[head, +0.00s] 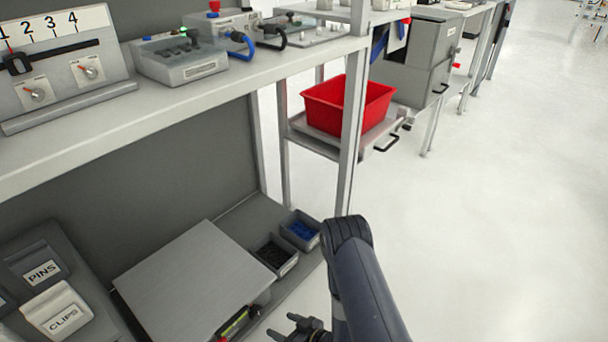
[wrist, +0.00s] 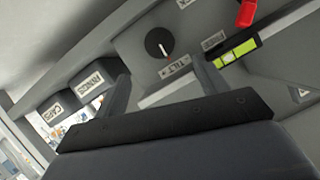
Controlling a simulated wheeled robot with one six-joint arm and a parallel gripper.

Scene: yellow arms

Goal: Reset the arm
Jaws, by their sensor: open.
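My gripper (head: 298,326) shows at the bottom of the head view, at the end of my dark arm. It is low, just right of a grey box (head: 190,280) with a flat top on the lower shelf. In the wrist view my gripper (wrist: 158,68) is open, with its two fingers apart and nothing seen between them. Beyond the fingers is a grey panel with a round black knob (wrist: 158,43) over a label reading TILT. A yellow-green spirit level (wrist: 236,52) is on the panel to the right of the fingers.
Small bins with blue (head: 301,231) and black (head: 276,256) contents stand beside the grey box. PINS and CLIPS (head: 62,312) bins are at left. A shelf post (head: 353,110) rises behind my arm. A red bin (head: 347,103) stands farther back. Floor at right is clear.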

